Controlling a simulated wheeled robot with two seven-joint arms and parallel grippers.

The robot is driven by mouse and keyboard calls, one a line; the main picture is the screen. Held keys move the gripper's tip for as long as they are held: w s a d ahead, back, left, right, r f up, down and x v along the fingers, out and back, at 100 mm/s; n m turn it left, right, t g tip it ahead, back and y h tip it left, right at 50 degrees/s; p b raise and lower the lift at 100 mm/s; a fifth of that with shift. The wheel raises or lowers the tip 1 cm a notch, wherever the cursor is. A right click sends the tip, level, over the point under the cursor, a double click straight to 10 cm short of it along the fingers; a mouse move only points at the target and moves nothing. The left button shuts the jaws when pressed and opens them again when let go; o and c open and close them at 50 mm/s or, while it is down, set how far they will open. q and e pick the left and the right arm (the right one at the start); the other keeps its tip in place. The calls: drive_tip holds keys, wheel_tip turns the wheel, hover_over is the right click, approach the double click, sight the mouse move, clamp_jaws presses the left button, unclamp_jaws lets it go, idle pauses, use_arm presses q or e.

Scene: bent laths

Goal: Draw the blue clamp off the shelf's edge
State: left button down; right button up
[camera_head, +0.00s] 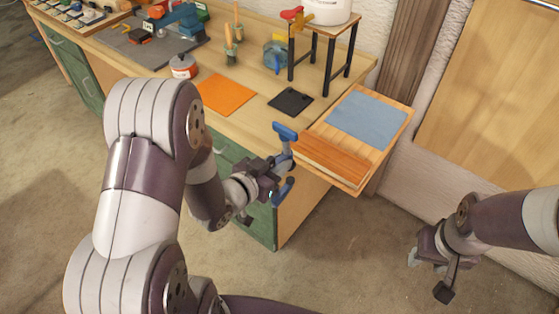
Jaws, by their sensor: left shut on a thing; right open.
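The blue clamp (285,133) stands roughly upright at the left end of the shelf (388,150), beside the reddish-brown laths (335,160). Its lower blue part hangs below the shelf's level. My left gripper (276,169) is shut on the clamp around its middle and hides part of it. I cannot tell whether the clamp still touches the shelf's edge. My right gripper (429,274) is open and empty, low at the right, well away from the clamp and over the floor.
A blue-grey cloth (367,119) lies on the shelf. The workbench (250,122) behind holds an orange sheet (226,94), a black plate (291,101), a tin (184,66) and a small stand (323,31) bearing a red-and-yellow clamp (297,15). Open floor lies in front.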

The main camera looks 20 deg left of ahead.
use_arm(q)
drive_tip(key=shift+r, duration=0.15)
drive_tip(key=s+r+p, duration=0.1)
drive_tip(key=p, duration=0.1)
drive_tip(key=s+a+r+p, duration=0.1)
drive_tip(key=s+r, duration=0.1)
drive_tip(key=shift+r+p, duration=0.2)
drive_tip(key=shift+p, duration=0.15)
drive_tip(key=shift+s+a+r, duration=0.15)
drive_tip(key=shift+s+r, duration=0.1)
drive_tip(key=shift+s, duration=0.1)
